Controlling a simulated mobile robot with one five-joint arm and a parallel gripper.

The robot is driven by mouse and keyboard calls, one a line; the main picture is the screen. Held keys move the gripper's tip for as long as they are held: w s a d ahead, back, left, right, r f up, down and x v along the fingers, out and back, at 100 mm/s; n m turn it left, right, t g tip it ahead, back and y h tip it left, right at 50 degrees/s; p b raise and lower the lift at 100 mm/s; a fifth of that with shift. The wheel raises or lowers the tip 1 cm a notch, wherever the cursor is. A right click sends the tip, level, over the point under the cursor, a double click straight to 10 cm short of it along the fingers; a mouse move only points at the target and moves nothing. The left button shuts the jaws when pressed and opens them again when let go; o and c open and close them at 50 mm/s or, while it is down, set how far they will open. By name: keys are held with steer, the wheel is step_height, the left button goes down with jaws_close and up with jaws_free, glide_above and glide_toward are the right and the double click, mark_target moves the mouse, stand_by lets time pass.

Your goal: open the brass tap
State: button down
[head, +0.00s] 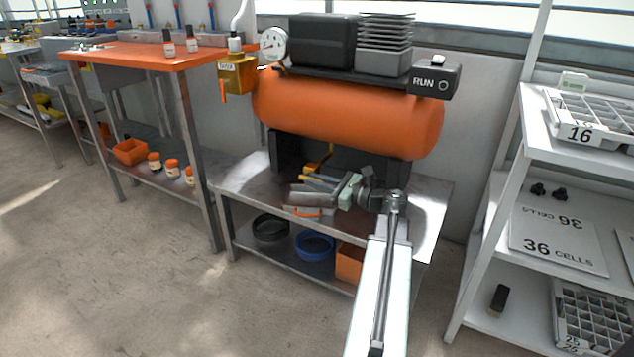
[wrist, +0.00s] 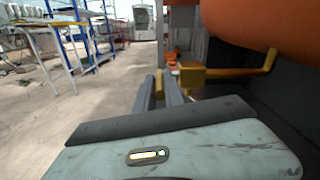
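The brass tap (wrist: 191,76) sits under the orange tank, on a brass pipe (wrist: 252,68) that bends up to the right. In the head view the pipe (head: 323,156) shows in the shade below the tank, and the tap is partly hidden by my gripper. My gripper (wrist: 159,88) reaches to the tap. Its two grey fingers stand close together on either side of a narrow upright brass piece, which looks like the tap's handle and fills the gap between them. In the head view my gripper (head: 306,190) is low over the bench's metal top.
The orange tank (head: 345,115) hangs close above my gripper. The metal bench (head: 428,208) is beneath it, with a black bowl (head: 270,229), a blue bowl (head: 315,244) and an orange bin (head: 349,262) on its lower shelf. A yellow box (head: 237,75) with an orange lever stands left of the tank.

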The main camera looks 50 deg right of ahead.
mark_target(303, 176)
steer(key=shift+r, duration=0.1)
